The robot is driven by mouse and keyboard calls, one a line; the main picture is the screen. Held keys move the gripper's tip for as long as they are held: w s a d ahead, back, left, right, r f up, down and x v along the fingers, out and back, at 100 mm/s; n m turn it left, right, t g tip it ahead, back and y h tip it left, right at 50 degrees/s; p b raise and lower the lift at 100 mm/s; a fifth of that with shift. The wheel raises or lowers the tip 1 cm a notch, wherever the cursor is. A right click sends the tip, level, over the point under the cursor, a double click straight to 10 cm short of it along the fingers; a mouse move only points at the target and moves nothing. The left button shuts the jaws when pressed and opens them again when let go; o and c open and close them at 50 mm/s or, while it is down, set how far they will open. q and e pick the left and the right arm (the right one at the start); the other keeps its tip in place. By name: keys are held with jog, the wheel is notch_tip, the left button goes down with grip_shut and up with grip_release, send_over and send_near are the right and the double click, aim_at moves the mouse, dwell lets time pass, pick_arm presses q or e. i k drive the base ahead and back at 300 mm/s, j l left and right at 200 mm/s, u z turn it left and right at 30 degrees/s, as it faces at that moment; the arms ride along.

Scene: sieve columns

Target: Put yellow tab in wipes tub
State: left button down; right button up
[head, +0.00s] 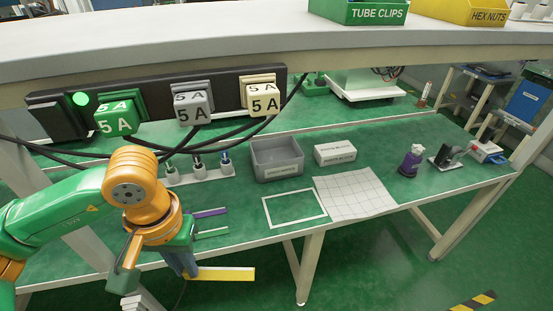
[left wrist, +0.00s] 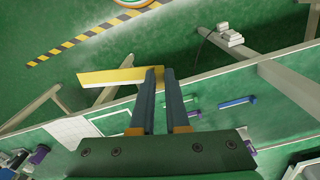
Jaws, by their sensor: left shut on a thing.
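The yellow tab is a long flat yellow strip (head: 226,274), held by one end in my left gripper (head: 190,274). The gripper is shut on it, in front of the bench's near edge with floor below. In the left wrist view the tab (left wrist: 105,77) sticks out to the left from the fingertips (left wrist: 162,72). I cannot tell for sure which thing is the wipes tub; an open grey bin (head: 278,160) with a label too small to read stands on the bench, to the right of and beyond the gripper. My right gripper is not in view.
A white box (head: 335,154), a white gridded sheet (head: 355,194), a white frame outline (head: 294,208) and a purple-and-grey bottle (head: 411,161) are on the green bench. Purple (head: 210,212) and green strips lie by my left gripper. A shelf with a black socket bar (head: 150,100) and cables hangs above.

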aim_at(278, 165)
jog(key=i+l, duration=0.35)
jog(key=i, duration=0.15)
jog(key=i+l+u, duration=0.1)
jog(key=i+l, duration=0.2)
jog(key=i, duration=0.2)
